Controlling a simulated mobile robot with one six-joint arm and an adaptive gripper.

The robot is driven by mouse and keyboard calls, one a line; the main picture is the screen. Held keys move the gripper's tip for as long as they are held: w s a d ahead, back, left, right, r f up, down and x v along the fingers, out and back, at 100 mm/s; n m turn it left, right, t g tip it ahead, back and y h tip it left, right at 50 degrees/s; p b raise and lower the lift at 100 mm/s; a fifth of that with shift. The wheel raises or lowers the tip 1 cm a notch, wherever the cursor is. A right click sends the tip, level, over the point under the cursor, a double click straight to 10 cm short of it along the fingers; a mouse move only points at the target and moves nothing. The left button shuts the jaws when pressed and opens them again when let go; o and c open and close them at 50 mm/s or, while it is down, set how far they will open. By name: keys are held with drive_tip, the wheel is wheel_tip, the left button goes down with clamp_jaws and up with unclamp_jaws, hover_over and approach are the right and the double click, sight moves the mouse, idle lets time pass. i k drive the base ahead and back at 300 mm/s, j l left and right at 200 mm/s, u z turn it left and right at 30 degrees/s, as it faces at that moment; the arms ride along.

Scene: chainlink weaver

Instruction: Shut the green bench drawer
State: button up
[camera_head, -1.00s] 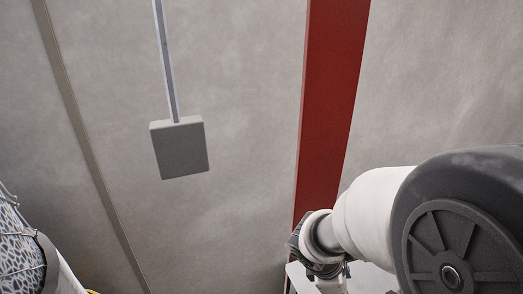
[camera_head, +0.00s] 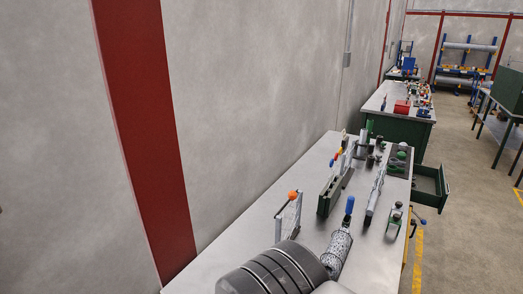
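A green drawer (camera_head: 445,187) juts out to the right from the side of the near workbench (camera_head: 262,236), past the middle of the picture. It stands open, and its dark inside shows from above. My gripper is not in view. A dark grey ribbed rounded part at the bottom edge looks like part of my own arm, and it hides the near part of the bench top.
The bench top holds a mesh roll (camera_head: 337,252), a blue-handled tool (camera_head: 349,206), an orange-knobbed frame (camera_head: 291,208) and green fixtures. A second green bench (camera_head: 400,127) stands behind. A wall runs along the left. Floor with yellow lines (camera_head: 418,262) lies open at right.

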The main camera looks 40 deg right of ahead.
sight(431, 184)
drive_tip(key=k+l+z, duration=0.3)
drive_tip(key=k+l, duration=0.5)
drive_tip(key=k+l+z, duration=0.2)
drive_tip(key=l+z, duration=0.3)
drive_tip(key=l, duration=1.3)
drive_tip(key=i+l+z, duration=0.1)
drive_tip(key=l+z, duration=0.4)
drive_tip(key=l, duration=1.3)
drive_tip(key=i+l, duration=0.25)
drive_tip(key=l, duration=0.25)
drive_tip(key=i+l+u, duration=0.35)
drive_tip(key=i+l, duration=0.35)
drive_tip(key=i, duration=0.45)
drive_tip(key=i+l+u, duration=0.35)
drive_tip(key=i+l, duration=0.65)
drive_tip(key=i, duration=0.1)
